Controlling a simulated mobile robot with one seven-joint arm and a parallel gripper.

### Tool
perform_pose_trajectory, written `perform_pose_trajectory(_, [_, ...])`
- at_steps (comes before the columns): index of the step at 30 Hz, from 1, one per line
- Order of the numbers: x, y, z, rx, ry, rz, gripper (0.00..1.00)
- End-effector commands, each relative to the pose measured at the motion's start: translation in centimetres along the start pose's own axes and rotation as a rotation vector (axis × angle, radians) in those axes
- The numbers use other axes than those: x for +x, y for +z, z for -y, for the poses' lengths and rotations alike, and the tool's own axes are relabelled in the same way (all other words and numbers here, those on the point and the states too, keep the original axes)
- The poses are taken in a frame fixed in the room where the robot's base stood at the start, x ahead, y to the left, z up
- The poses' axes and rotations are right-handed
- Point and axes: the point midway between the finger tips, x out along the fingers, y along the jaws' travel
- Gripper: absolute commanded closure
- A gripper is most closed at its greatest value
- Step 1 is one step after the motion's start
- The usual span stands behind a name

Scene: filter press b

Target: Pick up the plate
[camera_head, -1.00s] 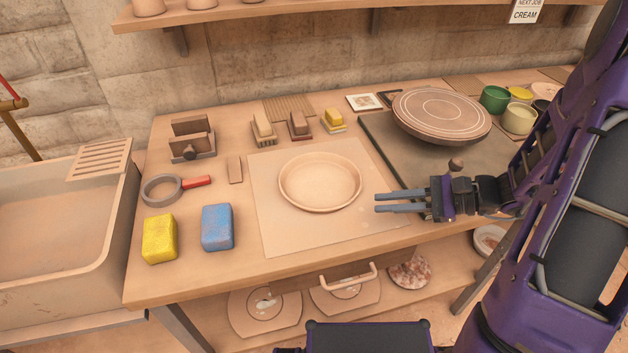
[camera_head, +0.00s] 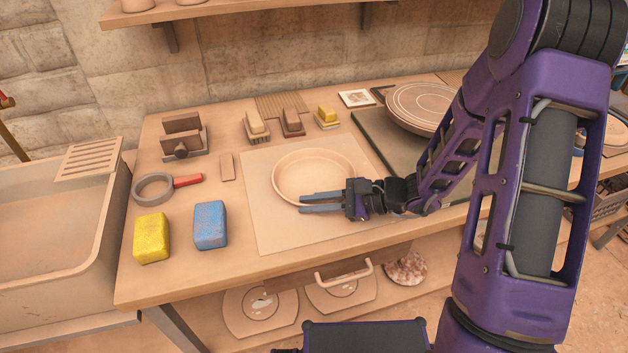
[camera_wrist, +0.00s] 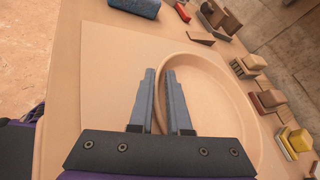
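The plate (camera_head: 313,172) is a shallow, round, beige dish with a raised rim. It lies flat on a pale square mat (camera_head: 285,228) on the table. My gripper (camera_head: 303,203) reaches in from the right, at the plate's near edge. In the wrist view my gripper (camera_wrist: 159,74) is open, with one finger on each side of the rim of the plate (camera_wrist: 215,100). The rim passes through the gap between the fingers. I cannot tell whether either finger touches it. The fingers and gripper body hide part of the near rim.
A blue sponge (camera_head: 210,225) and a yellow sponge (camera_head: 151,238) lie left of the mat. A red-handled ring tool (camera_head: 157,188) lies behind them. Brushes (camera_head: 292,122) and a wooden block (camera_head: 227,166) sit behind. A round wheel disc (camera_head: 420,105) stands at the back right.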

Motion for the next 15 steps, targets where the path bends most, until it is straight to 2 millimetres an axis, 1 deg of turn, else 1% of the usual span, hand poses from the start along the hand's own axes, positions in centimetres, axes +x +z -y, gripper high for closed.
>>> perform_pose_trajectory(1, [0.58, 0.0, -0.05, -0.001, 0.002, 0.001, 0.84])
perform_pose_trajectory(3, [0.97, 0.0, -0.01, -0.001, 0.001, 0.0, 0.84])
perform_pose_trajectory(10, [1.05, 0.0, 0.02, 0.0, 0.0, -0.001, 0.84])
perform_pose_trajectory(12, [1.04, 0.0, 0.02, 0.0, 0.0, -0.001, 0.97])
perform_pose_trajectory(13, [1.04, 0.0, 0.02, 0.0, 0.0, -0.001, 1.0])
perform_pose_trajectory(15, [1.03, 0.0, 0.01, 0.0, 0.0, -0.001, 1.0])
